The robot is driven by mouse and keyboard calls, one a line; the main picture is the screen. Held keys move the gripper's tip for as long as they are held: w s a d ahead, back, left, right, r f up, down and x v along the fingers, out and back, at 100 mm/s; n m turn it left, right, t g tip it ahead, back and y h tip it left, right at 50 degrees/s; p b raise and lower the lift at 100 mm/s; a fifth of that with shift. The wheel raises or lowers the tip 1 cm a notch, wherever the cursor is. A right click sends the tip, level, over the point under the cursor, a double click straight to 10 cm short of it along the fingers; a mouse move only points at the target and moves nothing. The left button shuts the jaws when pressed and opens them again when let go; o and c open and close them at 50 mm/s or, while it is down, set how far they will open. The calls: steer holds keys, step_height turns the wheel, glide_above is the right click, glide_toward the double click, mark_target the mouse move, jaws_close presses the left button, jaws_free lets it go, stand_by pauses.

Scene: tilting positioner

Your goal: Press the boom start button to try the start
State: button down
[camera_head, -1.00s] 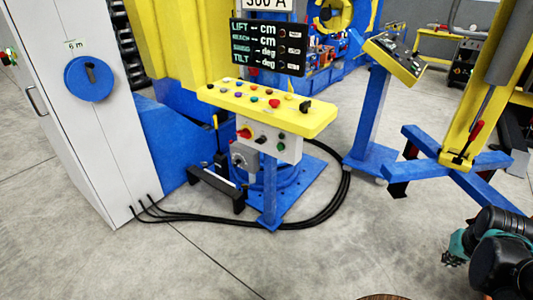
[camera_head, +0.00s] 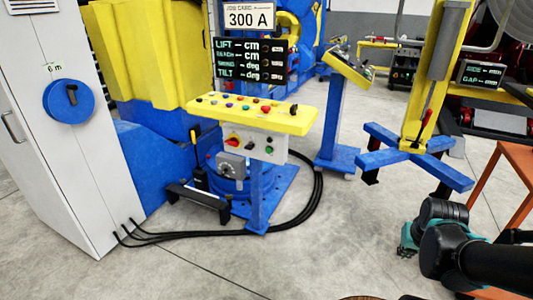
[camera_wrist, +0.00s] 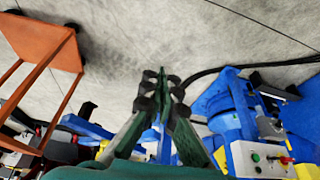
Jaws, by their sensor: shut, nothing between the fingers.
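The yellow-topped console (camera_head: 293,120) stands left of centre in the head view, with several coloured buttons and knobs along its top. The grey box (camera_head: 257,146) under it has a red knob on yellow (camera_head: 233,139), a dark knob and a green button (camera_head: 269,149). The box (camera_wrist: 242,161) also shows in the wrist view, upside down, with the green button (camera_wrist: 256,157) visible. Labels are unreadable, so I cannot tell which is the boom start button. My gripper (camera_wrist: 162,82) is shut and empty, over the floor and apart from the console. In the head view its fingers are not clear.
A grey cabinet (camera_head: 55,170) stands at left. Black cables (camera_head: 190,231) cross the floor to the console. A blue-footed yellow stand (camera_head: 418,146) and an orange frame (camera_head: 507,190) are at right. A display (camera_head: 250,60) hangs behind the console. Floor in front is clear.

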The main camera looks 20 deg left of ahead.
steer(key=w+a+r+t+y, duration=0.1)
steer(key=w+a+r+t, duration=0.1)
steer(key=w+a, duration=0.5)
steer(key=w+a+r+t, duration=0.1)
steer(key=w+a, duration=0.3)
steer(key=w, duration=0.7)
steer(key=w+a+r+t+y, duration=0.15)
steer(key=w+a, duration=0.35)
steer(key=w, duration=0.5)
steer(key=t+y, duration=0.4)
steer(key=y, duration=0.4)
glide_toward(269, 150)
steer(key=s+a+f, duration=0.2)
steer(key=s+a, duration=0.3)
steer(key=a, duration=0.2)
steer(key=shift+s+r+n, duration=0.15)
steer(key=shift+n, duration=0.25)
steer(key=w, duration=0.8)
steer(key=shift+w+d, duration=0.4)
steer(key=shift+w, duration=0.15)
